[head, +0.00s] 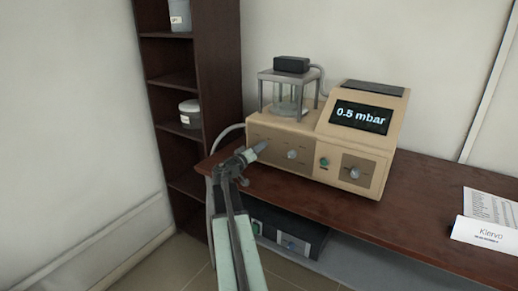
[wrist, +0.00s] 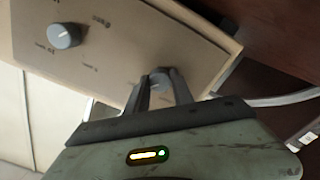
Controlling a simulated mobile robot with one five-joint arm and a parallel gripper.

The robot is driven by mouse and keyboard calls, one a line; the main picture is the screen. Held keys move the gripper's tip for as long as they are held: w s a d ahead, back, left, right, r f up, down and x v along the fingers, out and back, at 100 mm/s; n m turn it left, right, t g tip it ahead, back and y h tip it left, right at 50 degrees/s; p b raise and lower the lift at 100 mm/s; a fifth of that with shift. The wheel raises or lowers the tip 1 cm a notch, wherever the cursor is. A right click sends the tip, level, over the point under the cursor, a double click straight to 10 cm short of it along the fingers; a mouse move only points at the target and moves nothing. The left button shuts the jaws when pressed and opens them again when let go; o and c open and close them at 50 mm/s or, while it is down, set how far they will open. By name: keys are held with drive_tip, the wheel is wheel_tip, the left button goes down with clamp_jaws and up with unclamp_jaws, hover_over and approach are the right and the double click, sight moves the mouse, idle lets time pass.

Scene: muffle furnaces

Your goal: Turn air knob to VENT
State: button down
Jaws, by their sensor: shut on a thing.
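A beige vacuum device (head: 340,146) stands on the table, its display reading 0.5 mbar. My gripper (head: 258,148) is at the left end of its front panel. In the wrist view my gripper (wrist: 162,84) is shut on a small round grey knob (wrist: 158,75), the leftmost one. The fingers hide part of this knob, and in the head view they cover it. Another grey knob (head: 292,154) sits to its right and also shows in the wrist view (wrist: 64,36). The panel labels are too small or blurred to read, so I cannot tell which knob is air.
A green button (head: 324,162) and a further knob (head: 354,173) are on the device's right part. A glass chamber under a metal frame (head: 290,92) stands on top. A dark shelf (head: 215,60) is at left, a dark box (head: 285,233) below the table, a name card (head: 487,232) at right.

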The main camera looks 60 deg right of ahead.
drive_tip(key=shift+m, duration=0.6)
drive_tip(key=c, duration=1.1)
unclamp_jaws()
drive_tip(key=shift+a, duration=0.1)
drive_tip(key=a, duration=0.7)
drive_tip(key=shift+a, duration=0.4)
drive_tip(key=shift+w, duration=0.15)
